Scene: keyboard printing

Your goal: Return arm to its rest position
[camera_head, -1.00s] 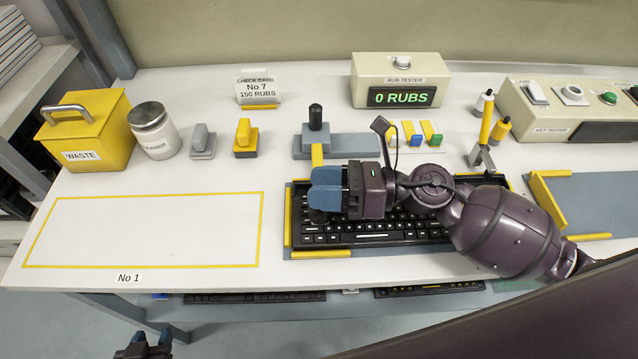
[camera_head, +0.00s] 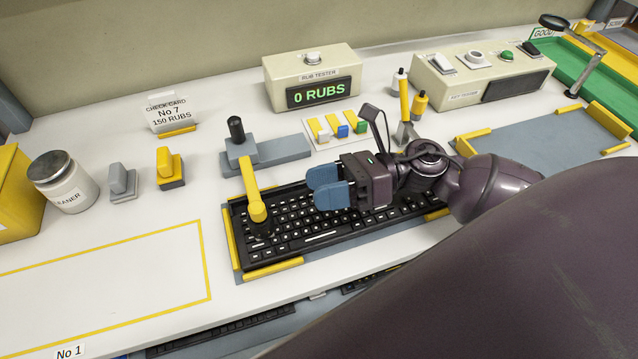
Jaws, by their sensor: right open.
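My right gripper (camera_head: 328,188), with blue fingertips, reaches in from the right. It is open and empty above the middle of the black keyboard (camera_head: 300,222). The keyboard lies in a blue-grey holder with yellow edge strips (camera_head: 274,270). A yellow lever with a rounded end (camera_head: 255,205) stretches over the keyboard's left part, to the left of my fingertips and apart from them. My left gripper does not show.
A rub tester (camera_head: 311,75) reading "0 RUBS" and a key tester (camera_head: 482,72) stand behind. A yellow pen-like tool (camera_head: 404,97) stands behind my wrist. A magnifier (camera_head: 565,24) is at the far right. The yellow-outlined area (camera_head: 110,275) at left is clear.

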